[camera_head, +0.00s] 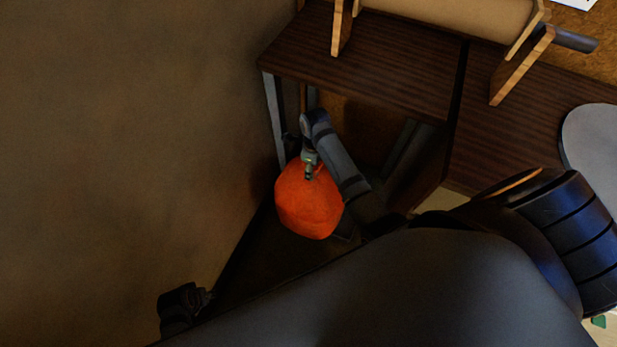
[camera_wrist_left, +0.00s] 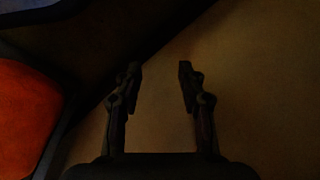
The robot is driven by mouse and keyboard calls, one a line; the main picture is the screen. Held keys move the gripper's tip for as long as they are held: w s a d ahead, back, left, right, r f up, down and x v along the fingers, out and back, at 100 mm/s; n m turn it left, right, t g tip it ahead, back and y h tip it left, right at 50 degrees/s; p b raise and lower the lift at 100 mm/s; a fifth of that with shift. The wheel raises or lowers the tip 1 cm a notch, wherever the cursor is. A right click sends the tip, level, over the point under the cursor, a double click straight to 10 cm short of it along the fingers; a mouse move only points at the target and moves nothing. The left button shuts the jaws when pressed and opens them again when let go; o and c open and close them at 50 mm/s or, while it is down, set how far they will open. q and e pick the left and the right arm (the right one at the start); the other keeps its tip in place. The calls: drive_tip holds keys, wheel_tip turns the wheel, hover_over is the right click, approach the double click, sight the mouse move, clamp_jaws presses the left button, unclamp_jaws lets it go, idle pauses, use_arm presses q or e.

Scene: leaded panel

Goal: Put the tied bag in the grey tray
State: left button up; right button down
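The tied bag (camera_head: 308,207) is a rounded orange bundle in the middle of the head view. In the left wrist view an orange surface (camera_wrist_left: 22,120), which looks like the bag, fills the left edge. My left gripper (camera_wrist_left: 158,85) is open and empty, apart from the bag, over a plain brown surface. In the head view it seems to be the dark shape (camera_head: 183,305) at lower left. I cannot make out a grey tray.
A dark wooden bench (camera_head: 370,62) stands behind the bag, with wooden brackets (camera_head: 521,65) on top. A pale grey round-edged thing (camera_head: 595,145) lies on the bench at right. A large brown plain surface (camera_head: 120,130) fills the left. My dark arm covers the bottom.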

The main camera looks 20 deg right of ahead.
use_arm(q)
drive_tip(key=d+r+b, duration=0.3)
drive_tip(key=r+b, duration=0.1)
drive_tip(key=r, duration=0.8)
use_arm(e)
drive_tip(key=w+d, duration=0.8)
drive_tip(key=d, duration=0.2)
drive_tip(key=shift+w+a+f+b, duration=0.1)
drive_tip(key=shift+f+b, duration=0.85)
drive_tip(key=shift+f, duration=0.75)
drive_tip(key=shift+w+a+f+b, duration=0.1)
drive_tip(key=shift+f+b, duration=0.8)
drive_tip(key=shift+f, duration=0.75)
use_arm(q)
drive_tip(key=f, duration=0.1)
drive_tip(key=w+d+f+t+h, duration=0.1)
drive_tip(key=f, duration=0.1)
drive_tip(key=f+t, duration=0.1)
drive_tip(key=shift+w+d+f+h, duration=0.3)
drive_tip(key=shift+w+d, duration=0.1)
use_arm(e)
drive_tip(key=shift+d, duration=0.1)
drive_tip(key=c, duration=1.2)
unclamp_jaws()
drive_tip(key=shift+s+f, duration=0.15)
drive_tip(key=shift+f, duration=0.05)
drive_tip(key=o, duration=0.6)
drive_tip(key=shift+c, duration=0.2)
